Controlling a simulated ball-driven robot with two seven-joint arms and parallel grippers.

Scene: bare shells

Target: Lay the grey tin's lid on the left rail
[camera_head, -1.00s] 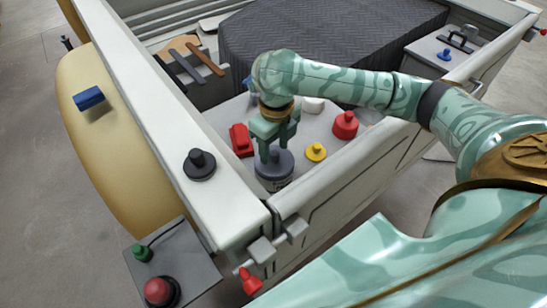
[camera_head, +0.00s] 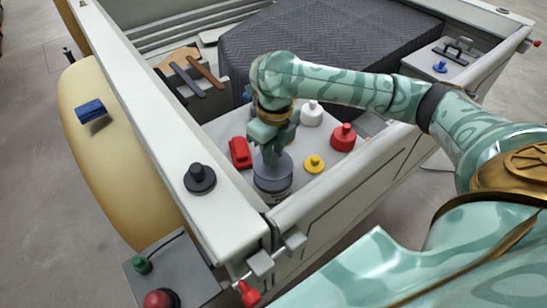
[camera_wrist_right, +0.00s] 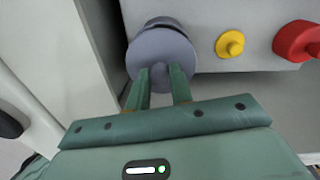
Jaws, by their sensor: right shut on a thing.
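The grey tin (camera_head: 275,196) stands inside the bed in the near left corner, with its grey lid (camera_head: 283,172) on top; I cannot tell whether there is a small gap between them. In the right wrist view the round grey lid (camera_wrist_right: 160,48) hides most of the tin. My right gripper (camera_head: 270,158) points down from above, its two fingers (camera_wrist_right: 163,80) shut on the lid's knob. The left rail (camera_head: 160,120) is the long pale wall top left of the tin; a black knobbed lid (camera_head: 199,179) lies on it. My left gripper is not in view.
A red block (camera_head: 240,153), a yellow knobbed lid (camera_head: 314,164), a red tin (camera_head: 343,138) and a white tin (camera_head: 311,113) stand near the grey tin. Tools (camera_head: 190,78) lie farther back. The left rail is bare beyond the black lid.

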